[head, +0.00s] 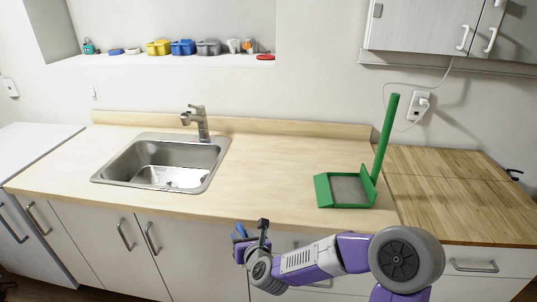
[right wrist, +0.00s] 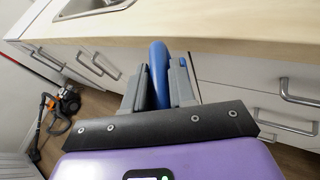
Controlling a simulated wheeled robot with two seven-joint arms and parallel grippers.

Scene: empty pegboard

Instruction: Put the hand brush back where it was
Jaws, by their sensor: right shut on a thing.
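My right gripper (head: 251,236) is low in front of the counter's front edge, near the middle of the head view. It is shut on a blue thing (head: 239,232), which I take to be the hand brush. In the right wrist view the rounded blue handle (right wrist: 159,72) stands between the two grey fingers; the bristles are hidden. A green dustpan (head: 322,191) with a tall upright handle stands on the counter to the right, apart from the gripper. My left gripper is not in view.
The wooden counter (head: 265,180) is clear between the sink (head: 160,165) and the dustpan. A faucet (head: 199,122) rises behind the sink. Small caddies and bottles line the wall ledge (head: 130,58). Drawer handles (right wrist: 298,94) project below the counter. A vacuum cleaner (right wrist: 66,102) stands on the floor.

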